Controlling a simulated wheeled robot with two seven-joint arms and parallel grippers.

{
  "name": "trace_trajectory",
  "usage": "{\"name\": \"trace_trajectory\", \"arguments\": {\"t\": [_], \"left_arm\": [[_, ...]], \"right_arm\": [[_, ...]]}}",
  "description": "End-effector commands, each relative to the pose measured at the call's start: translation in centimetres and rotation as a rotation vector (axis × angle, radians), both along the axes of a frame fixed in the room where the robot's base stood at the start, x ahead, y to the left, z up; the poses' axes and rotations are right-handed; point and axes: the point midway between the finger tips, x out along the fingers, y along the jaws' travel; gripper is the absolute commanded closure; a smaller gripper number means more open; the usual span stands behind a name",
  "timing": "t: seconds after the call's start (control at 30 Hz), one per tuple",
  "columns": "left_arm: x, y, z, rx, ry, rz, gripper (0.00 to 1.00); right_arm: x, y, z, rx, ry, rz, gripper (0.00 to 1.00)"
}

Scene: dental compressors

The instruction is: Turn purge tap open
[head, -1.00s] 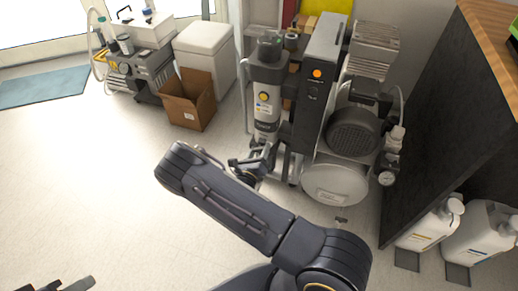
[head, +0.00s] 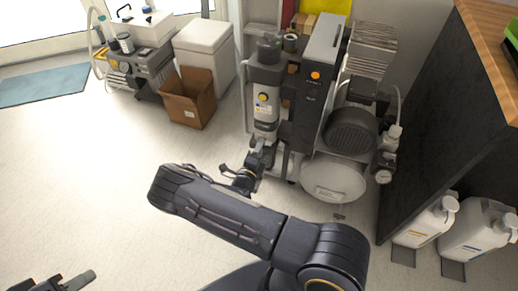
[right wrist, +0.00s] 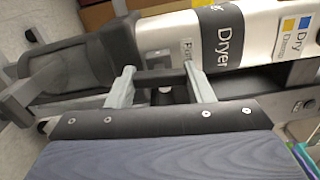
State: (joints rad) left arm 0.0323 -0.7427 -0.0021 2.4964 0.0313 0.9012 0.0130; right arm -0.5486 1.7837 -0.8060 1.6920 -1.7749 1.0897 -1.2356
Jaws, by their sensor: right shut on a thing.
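The dryer column (head: 265,105), pale with a dark label band, stands upright at the left of the compressor; it also fills the upper part of the right wrist view (right wrist: 255,38). My right gripper (head: 260,150) is at the foot of this column. In the right wrist view its two grey fingers (right wrist: 162,88) stand apart, on either side of a dark bar-like part below the column, which I take to be the purge tap (right wrist: 162,76). The gripper is shut on it. The tap's angle is hard to tell. My left gripper (head: 62,284) shows only partly at the bottom left edge.
The compressor tank (head: 333,178) and a gauge (head: 383,177) are right of the column. An open cardboard box (head: 189,98) stands left, before a white bin (head: 203,50). White jugs (head: 427,225) stand at the right by a dark cabinet (head: 440,120).

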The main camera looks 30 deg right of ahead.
Motion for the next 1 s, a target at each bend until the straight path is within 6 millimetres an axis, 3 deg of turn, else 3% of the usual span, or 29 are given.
{"name": "trace_trajectory", "arguments": {"t": [0.8, 0.83, 1.0], "left_arm": [[0.0, 0.0, 0.19, 0.0, 0.0, 0.0, 0.64], [0.0, 0.0, 0.19, 0.0, 0.0, 0.0, 0.64], [0.0, 0.0, 0.19, 0.0, 0.0, 0.0, 0.64]], "right_arm": [[-0.07, -0.06, -0.04, -0.082, 0.097, -0.001, 0.76], [-0.07, -0.06, -0.04, -0.082, 0.097, -0.001, 0.51], [-0.05, -0.04, -0.03, -0.081, 0.097, -0.001, 0.31]]}}
